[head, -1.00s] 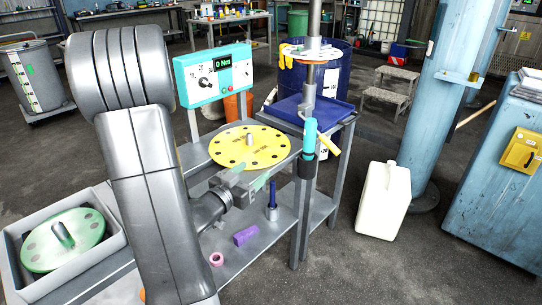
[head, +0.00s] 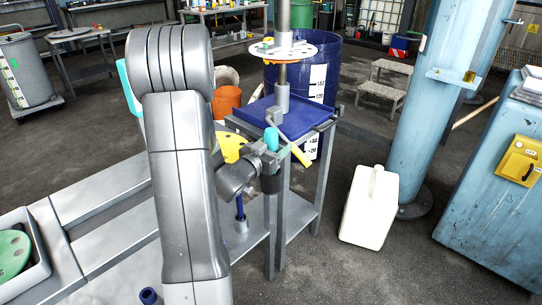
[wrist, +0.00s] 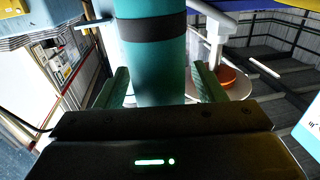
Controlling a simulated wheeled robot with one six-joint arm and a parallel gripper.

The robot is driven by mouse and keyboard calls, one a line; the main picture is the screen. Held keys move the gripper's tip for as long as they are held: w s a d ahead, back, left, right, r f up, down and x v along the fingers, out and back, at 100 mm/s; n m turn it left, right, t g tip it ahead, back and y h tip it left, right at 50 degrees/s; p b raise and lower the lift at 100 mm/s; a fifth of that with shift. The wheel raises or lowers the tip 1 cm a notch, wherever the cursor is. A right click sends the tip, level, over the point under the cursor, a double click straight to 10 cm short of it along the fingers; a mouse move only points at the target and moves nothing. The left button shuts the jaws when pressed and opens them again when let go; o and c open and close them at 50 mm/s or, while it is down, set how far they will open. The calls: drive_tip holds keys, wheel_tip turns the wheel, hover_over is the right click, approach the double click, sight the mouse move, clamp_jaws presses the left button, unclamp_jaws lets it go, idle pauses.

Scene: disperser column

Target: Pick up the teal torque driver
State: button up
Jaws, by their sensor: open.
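The teal torque driver (head: 271,138) stands upright at the right end of the bench, by a corner post. A yellow bar sticks out beside it. In the wrist view the driver (wrist: 155,75) is a large teal cylinder with a dark band, filling the middle of the picture. My gripper (head: 263,160) is right at the driver in the head view. In the wrist view my gripper (wrist: 160,85) is open, one green finger on each side of the driver. Gaps show on both sides near the fingertips. The driver's lower part is hidden by my gripper.
A blue tray-topped stand (head: 312,122) with a vertical shaft is just behind the driver. The yellow disc (head: 229,147) is partly hidden by my arm. A white jug (head: 369,205) stands on the floor to the right, before a light-blue column (head: 425,125). Floor between is open.

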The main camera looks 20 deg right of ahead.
drive_tip(key=c, duration=0.9)
drive_tip(key=shift+c, duration=1.3)
drive_tip(key=shift+r, duration=0.1)
drive_tip(key=shift+r, duration=0.1)
